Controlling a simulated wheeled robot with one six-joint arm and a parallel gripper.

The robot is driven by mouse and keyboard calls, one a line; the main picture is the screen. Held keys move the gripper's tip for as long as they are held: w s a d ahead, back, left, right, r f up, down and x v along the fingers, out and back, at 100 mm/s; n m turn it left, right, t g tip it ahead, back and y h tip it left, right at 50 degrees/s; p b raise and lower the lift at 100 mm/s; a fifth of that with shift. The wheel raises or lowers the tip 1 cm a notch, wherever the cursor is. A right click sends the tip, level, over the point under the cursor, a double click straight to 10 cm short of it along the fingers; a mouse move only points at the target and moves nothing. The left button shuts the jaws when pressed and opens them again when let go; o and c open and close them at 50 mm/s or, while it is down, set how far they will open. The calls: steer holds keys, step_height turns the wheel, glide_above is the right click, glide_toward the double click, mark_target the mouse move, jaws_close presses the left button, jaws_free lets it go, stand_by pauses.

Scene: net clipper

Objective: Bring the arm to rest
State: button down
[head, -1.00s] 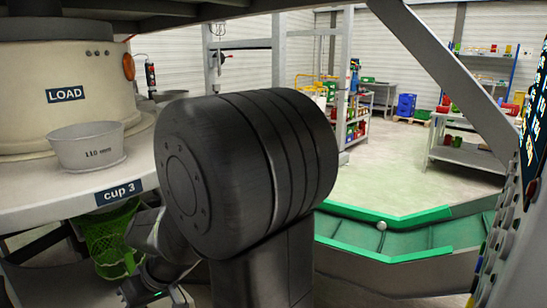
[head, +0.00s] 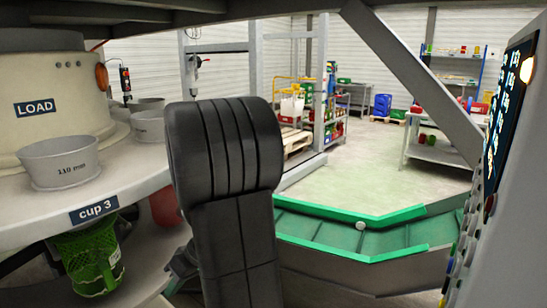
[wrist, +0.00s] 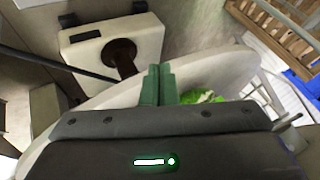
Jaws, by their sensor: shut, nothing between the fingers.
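My gripper (wrist: 158,84) shows in the wrist view with its two green fingers together and nothing between them. It is over or near a pale rounded surface (wrist: 225,68). In the head view my dark arm stands upright in the middle, and my gripper is hidden behind it or out of frame.
The carousel (head: 150,178) with a grey cup (head: 60,165) is at left. A green net basket (head: 90,260) hangs below it. A panel (head: 508,95) stands at far right. Open floor lies beyond.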

steer(key=w+d+p, duration=0.4)
steer(key=w+d, duration=0.4)
steer(key=w, duration=0.3)
steer(key=shift+d, duration=0.35)
steer(key=shift+d, duration=0.1)
